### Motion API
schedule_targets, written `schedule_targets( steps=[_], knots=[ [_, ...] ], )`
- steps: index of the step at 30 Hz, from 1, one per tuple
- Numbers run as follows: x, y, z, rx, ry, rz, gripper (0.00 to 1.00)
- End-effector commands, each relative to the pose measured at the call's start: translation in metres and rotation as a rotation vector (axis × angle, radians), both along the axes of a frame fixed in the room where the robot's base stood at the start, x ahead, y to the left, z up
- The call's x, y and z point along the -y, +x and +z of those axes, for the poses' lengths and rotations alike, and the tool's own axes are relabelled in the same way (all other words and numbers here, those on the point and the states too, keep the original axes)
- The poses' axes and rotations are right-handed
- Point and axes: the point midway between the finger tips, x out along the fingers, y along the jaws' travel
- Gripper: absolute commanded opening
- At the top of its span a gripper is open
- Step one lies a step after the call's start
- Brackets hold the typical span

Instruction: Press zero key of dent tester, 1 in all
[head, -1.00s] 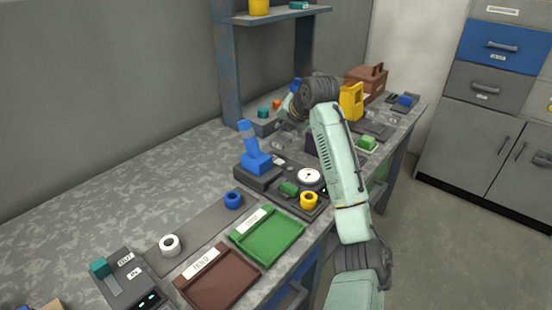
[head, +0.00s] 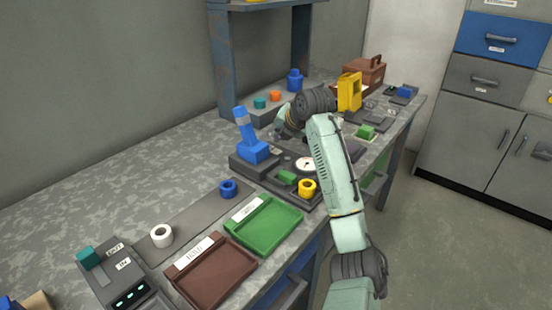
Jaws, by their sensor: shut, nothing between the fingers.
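A dark bench device with an upright blue lever (head: 247,138), a round white dial (head: 306,164), a green block (head: 287,177) and a yellow ring (head: 307,187) stands mid-bench, left of my arm. It looks like the dent tester, but I cannot read a label on it or tell which part is its zero key. My forearm bends down behind the device from the dark elbow joint. I cannot make out my gripper or its fingertips.
A grey box with a teal key (head: 88,258) and lit green display stands front left. A white ring (head: 161,235), blue ring (head: 228,188), brown tray (head: 215,275) and green tray (head: 265,228) lie nearby. A yellow frame (head: 349,92) stands behind my arm.

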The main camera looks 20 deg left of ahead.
Motion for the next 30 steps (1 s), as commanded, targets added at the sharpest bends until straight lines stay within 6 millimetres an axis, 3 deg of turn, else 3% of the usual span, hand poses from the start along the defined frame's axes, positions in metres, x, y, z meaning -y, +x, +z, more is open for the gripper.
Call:
schedule_targets(
  steps=[1,6,30],
  knots=[
    [0.0003,0.0,-0.0096,-0.001,0.001,-0.001,0.0],
    [0.0002,0.0,-0.0185,0.001,0.0,-0.001,0.0],
    [-0.0001,0.0,-0.0185,0.0,0.0,0.0,0.0]
  ],
)
